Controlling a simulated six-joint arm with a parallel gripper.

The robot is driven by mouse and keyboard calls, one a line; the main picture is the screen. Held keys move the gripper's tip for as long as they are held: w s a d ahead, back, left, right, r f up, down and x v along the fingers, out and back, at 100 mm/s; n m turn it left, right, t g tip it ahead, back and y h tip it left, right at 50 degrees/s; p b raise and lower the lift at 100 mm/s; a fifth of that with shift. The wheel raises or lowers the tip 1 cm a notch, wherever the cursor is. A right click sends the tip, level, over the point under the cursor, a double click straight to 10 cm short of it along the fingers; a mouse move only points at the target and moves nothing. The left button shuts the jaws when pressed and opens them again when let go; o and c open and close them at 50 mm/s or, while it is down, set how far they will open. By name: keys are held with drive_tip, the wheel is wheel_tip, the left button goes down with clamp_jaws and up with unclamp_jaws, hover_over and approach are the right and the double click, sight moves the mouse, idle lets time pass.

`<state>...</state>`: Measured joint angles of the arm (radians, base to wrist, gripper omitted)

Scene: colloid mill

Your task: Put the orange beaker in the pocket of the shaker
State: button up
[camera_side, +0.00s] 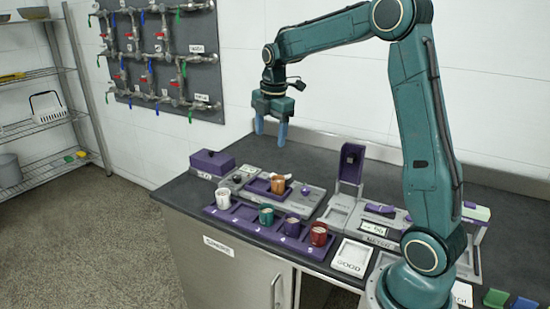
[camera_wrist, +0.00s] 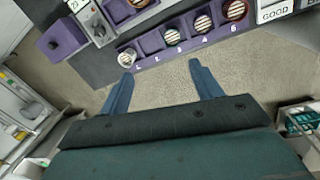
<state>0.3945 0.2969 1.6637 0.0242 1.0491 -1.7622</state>
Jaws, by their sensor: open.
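The orange beaker (camera_side: 278,184) stands upright in or on a purple recessed part (camera_side: 257,187) of the grey instrument behind the front rack; this looks like the shaker. I cannot tell how it is seated. In the wrist view the orange beaker (camera_wrist: 138,3) is cut off by the top edge, with the purple recess (camera_wrist: 115,11) beside it. My gripper (camera_side: 271,130) is open and empty, well above the bench and the beaker. In the wrist view my gripper (camera_wrist: 161,72) shows its two blue fingers apart with nothing between them.
A purple rack (camera_side: 241,216) along the bench's front edge holds a white (camera_side: 223,199), a green (camera_side: 266,215), a purple (camera_side: 292,226) and a red beaker (camera_side: 319,234). A purple box (camera_side: 212,162) stands left; a tall purple-backed device (camera_side: 350,165) stands right.

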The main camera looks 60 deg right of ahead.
drive_tip(key=s+a+r+m+t, duration=0.2)
drive_tip(key=s+a+r+m, duration=0.45)
drive_tip(key=s+a, duration=0.45)
drive_tip(key=s+a+f+m+t, duration=0.1)
drive_tip(key=s+a+m, duration=0.2)
drive_tip(key=s, duration=0.4)
drive_tip(key=s+a+f+m+t, duration=0.1)
drive_tip(key=s+a+f+m, duration=0.1)
drive_tip(key=s+a+m, duration=0.2)
drive_tip(key=s+m, duration=0.2)
drive_tip(key=shift+s+y, duration=0.35)
drive_tip(key=shift+y, duration=0.05)
drive_tip(key=shift+f, duration=0.1)
drive_tip(key=shift+c, duration=0.2)
